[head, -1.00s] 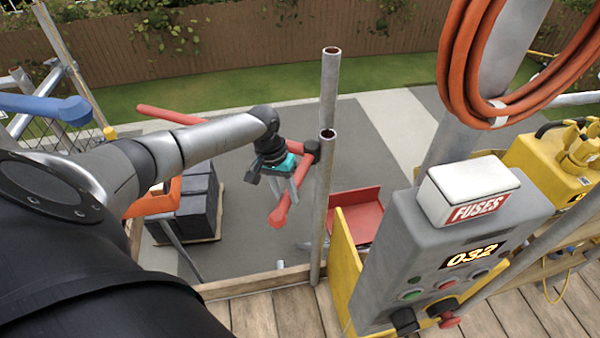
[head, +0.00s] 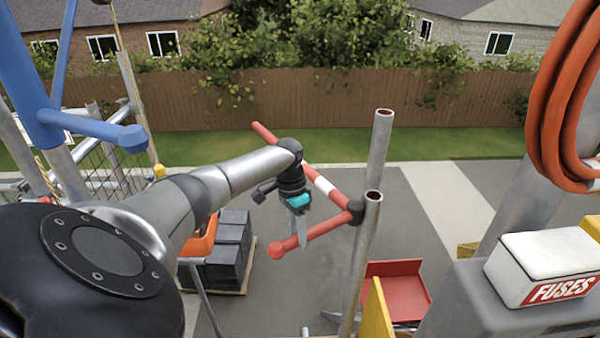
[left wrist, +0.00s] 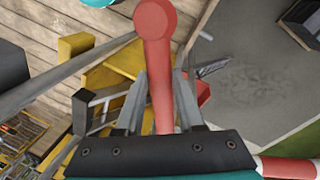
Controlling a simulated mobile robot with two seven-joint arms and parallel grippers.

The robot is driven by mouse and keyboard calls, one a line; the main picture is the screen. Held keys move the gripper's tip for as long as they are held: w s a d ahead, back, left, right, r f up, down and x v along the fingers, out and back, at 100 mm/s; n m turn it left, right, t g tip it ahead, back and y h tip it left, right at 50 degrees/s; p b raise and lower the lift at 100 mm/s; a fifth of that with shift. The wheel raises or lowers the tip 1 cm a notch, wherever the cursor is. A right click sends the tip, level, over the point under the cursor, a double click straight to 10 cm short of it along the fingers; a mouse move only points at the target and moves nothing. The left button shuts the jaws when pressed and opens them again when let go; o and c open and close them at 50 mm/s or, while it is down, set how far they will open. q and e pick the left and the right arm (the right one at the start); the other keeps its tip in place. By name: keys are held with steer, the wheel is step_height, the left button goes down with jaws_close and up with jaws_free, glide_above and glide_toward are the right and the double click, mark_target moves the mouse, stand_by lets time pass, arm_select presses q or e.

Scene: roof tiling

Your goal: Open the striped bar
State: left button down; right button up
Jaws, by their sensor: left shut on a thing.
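The striped bar (head: 325,187) is red with a white band and joins the near upright grey pole (head: 362,260) at a black clamp. Its long part points away toward the lawn, up and left in the head view. A shorter red arm with a round end (head: 276,250) reaches left from the same clamp. My left gripper (head: 301,238) is shut on this short arm. In the left wrist view the red arm (left wrist: 161,85) runs between the two fingers, its round end beyond them. Part of the striped bar (left wrist: 288,168) shows at lower right there. My right gripper is not in view.
A second pole (head: 378,150) stands just behind. A red tray-like object (head: 393,290) lies low at right. Dark stacked blocks (head: 228,255) stand at left. A white fuse box (head: 540,268) and orange hose coil (head: 560,100) fill the right. Blue scaffold tubes (head: 90,125) stand left.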

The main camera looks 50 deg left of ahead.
arm_select(q)
steer(key=c, duration=0.5)
jaws_free()
steer(key=shift+r, duration=0.1)
steer(key=a+r, duration=0.1)
steer(key=r, duration=0.4)
steer(key=a+r, duration=0.1)
steer(key=r, duration=0.4)
steer(key=a+r, duration=0.1)
steer(key=r, duration=0.3)
steer(key=shift+w+r, duration=0.3)
steer(key=shift+r, duration=0.1)
steer(key=shift+d, duration=0.1)
